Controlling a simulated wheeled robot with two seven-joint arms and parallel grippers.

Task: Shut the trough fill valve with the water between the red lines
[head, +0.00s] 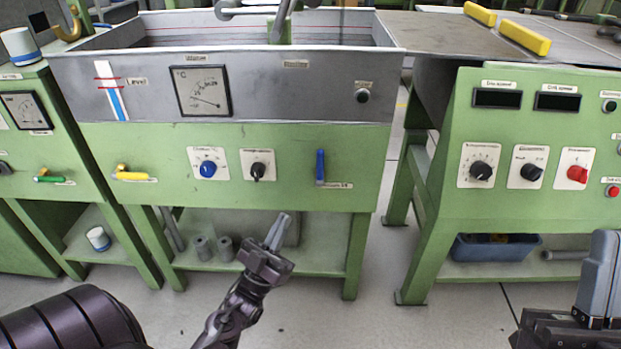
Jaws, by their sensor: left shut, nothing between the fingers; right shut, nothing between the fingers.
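The trough (330,62) is the grey metal basin on the green stand, with a red line along its inner back wall. Below are a yellow lever (133,176), lying horizontal, and a blue lever (320,167), standing vertical. I cannot read which label names the fill valve. My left gripper (281,222) is shut and empty, below and left of the blue lever, apart from it. My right gripper (606,255) is shut and empty at the lower right.
A dial gauge (201,91), a blue knob (208,169) and a black knob (257,171) are on the trough front. A green-handled lever (50,179) is on the left unit. A control cabinet (465,212) stands right, past a floor gap. Grey cylinders (203,247) sit on the lower shelf.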

